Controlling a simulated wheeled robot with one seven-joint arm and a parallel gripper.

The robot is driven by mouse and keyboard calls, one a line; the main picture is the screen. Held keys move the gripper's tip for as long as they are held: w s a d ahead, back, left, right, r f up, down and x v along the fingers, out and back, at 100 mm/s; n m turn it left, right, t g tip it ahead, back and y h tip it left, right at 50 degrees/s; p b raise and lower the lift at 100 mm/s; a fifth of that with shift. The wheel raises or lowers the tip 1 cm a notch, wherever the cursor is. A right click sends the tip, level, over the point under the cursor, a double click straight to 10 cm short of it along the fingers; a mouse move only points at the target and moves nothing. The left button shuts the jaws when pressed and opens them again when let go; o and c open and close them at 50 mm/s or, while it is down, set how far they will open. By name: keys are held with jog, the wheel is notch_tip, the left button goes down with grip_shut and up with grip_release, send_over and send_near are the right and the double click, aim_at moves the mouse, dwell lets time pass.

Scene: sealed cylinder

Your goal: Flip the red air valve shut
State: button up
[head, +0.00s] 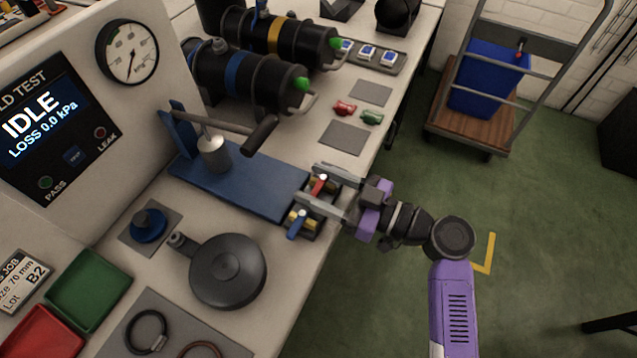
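The red air valve (319,183) is a small brass valve with a red lever, at the front edge of the bench by the blue plate. A similar valve with a blue lever (296,226) sits just in front of it. My gripper (308,183) reaches in from the right with its two pale fingers spread. The red lever shows between the fingers, with gaps visible on both sides. I cannot tell whether a finger touches it. The valve body is partly hidden by the fingers.
A blue plate (250,190) carries a metal cylinder under a clamp arm with a black handle (262,135). The test panel (42,117) reads IDLE, LOSS 0.0 kPa. A round dark part (228,270) lies in front. A cart with a blue bin (488,80) stands beyond the bench.

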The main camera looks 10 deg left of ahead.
jog(key=shift+o, duration=0.5)
jog(key=b+v, duration=0.1)
jog(key=v, duration=0.6)
jog(key=shift+s+d, duration=0.15)
jog(key=shift+d, duration=0.25)
